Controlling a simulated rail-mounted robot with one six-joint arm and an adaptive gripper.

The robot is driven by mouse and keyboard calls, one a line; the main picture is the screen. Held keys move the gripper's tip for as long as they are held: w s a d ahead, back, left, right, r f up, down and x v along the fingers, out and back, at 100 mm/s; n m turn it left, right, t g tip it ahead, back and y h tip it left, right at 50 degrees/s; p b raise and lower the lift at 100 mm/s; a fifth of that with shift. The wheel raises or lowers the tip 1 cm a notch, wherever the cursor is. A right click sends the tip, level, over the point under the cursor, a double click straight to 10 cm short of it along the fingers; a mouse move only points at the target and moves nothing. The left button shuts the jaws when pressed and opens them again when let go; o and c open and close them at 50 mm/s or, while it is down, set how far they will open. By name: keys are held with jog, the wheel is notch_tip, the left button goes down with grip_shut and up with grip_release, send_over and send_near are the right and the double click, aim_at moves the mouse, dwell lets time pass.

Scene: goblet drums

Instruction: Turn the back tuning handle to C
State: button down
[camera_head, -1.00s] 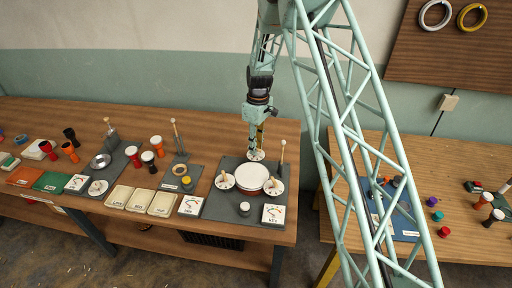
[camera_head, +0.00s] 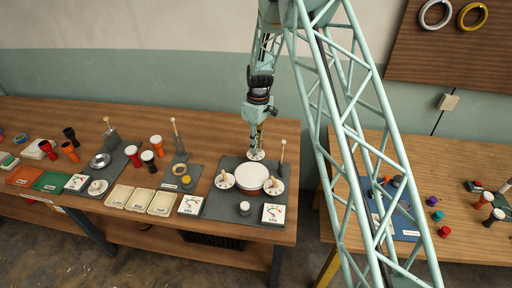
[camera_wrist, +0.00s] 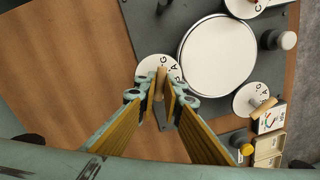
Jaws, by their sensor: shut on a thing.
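The drum (camera_head: 251,177) with a round white head sits on a dark grey board (camera_head: 232,205). Three white tuning dials stand around it. The back dial (camera_head: 257,155) lies under my gripper (camera_head: 258,148). In the wrist view, my gripper (camera_wrist: 160,88) is shut on the wooden back tuning handle (camera_wrist: 161,80), which stands across its white dial (camera_wrist: 158,64). The letters G and A show on that dial; the fingers cover part of it, and I cannot read a C there. The left dial (camera_head: 224,180) and right dial (camera_head: 274,187) have wooden handles too.
Open trays (camera_head: 140,199) and small goblet drums (camera_head: 157,145) stand left. Bare tabletop lies behind the board.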

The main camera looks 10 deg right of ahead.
jog(key=m+b, duration=0.1)
jog(key=m, duration=0.2)
jog(key=shift+m+b, duration=0.9)
jog(key=shift+m, duration=1.2)
jog(key=shift+t, duration=0.3)
jog(key=c, duration=2.7)
grip_release()
jog(key=shift+c, duration=0.2)
jog(key=shift+r, duration=0.15)
notch_tip(320, 180, up, 12)
jog(key=shift+d, duration=0.4)
